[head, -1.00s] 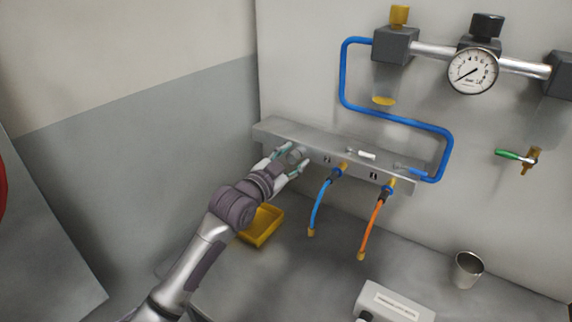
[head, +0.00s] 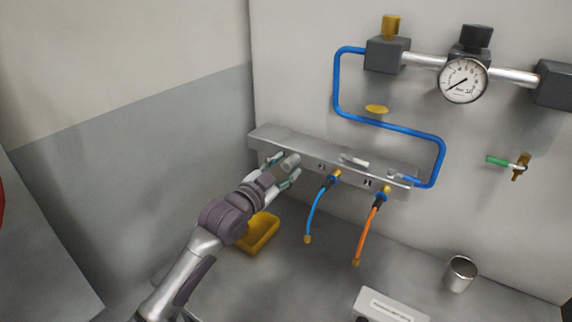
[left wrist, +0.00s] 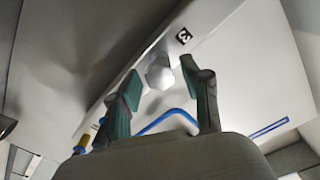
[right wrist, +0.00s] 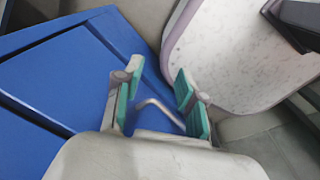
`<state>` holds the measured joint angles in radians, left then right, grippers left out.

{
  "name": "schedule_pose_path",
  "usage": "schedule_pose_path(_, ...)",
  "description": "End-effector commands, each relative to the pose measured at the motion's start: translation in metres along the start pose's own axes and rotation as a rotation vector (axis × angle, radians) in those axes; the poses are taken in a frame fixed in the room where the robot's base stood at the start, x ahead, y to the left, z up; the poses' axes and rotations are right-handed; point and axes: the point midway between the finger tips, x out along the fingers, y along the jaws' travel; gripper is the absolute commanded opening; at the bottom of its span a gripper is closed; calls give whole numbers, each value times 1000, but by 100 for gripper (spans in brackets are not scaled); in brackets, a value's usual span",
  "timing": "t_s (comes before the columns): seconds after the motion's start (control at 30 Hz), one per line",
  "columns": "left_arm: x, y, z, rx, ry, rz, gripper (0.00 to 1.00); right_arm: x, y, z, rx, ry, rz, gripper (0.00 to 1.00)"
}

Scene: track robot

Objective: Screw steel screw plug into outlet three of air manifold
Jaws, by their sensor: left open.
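The steel screw plug (head: 290,162) is a light grey piece at the front face of the air manifold (head: 345,165), left of the two hoses. In the left wrist view the plug (left wrist: 160,73) sits against the manifold face beside the label "3" (left wrist: 183,36). Its thread and how deep it sits are hidden. My left gripper (head: 284,168) is open just in front of the plug, its fingers (left wrist: 165,95) spread to either side and apart from it. My right gripper (right wrist: 157,95) is open, seen only in the right wrist view, with a bent metal rod beyond its fingers.
A blue hose (head: 316,207) and an orange hose (head: 370,228) hang from the manifold. A yellow tray (head: 258,236) lies below my left arm. A steel cup (head: 460,273) and a labelled box (head: 391,305) stand on the bench. A blue pipe (head: 385,124) runs above.

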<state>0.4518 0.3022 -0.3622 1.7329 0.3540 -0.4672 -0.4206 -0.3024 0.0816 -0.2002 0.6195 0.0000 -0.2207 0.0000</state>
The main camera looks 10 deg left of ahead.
Motion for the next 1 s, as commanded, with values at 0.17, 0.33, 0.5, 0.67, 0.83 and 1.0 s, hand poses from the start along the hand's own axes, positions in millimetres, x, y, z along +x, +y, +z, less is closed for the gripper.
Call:
schedule_pose_path(0.17,0,0,0,0,0,0,48,0,-1,-1,0,2,-1,40)
schedule_pose_path(0.33,0,0,0,0,0,0,48,0,-1,-3,1,4,-2,40)
schedule_pose_path(0.5,-1,-1,-2,0,0,0,48,-5,-2,-4,1,5,-2,40)
schedule_pose_path(0.67,-1,0,0,-1,0,0,48,-5,-2,-4,1,5,-2,40)
schedule_pose_path(0.83,-1,0,-1,-10,0,0,48,-6,-2,-4,1,5,-2,40)
schedule_pose_path(1.0,-1,-1,-3,-130,-2,0,48,-17,-2,-5,1,5,-2,40)
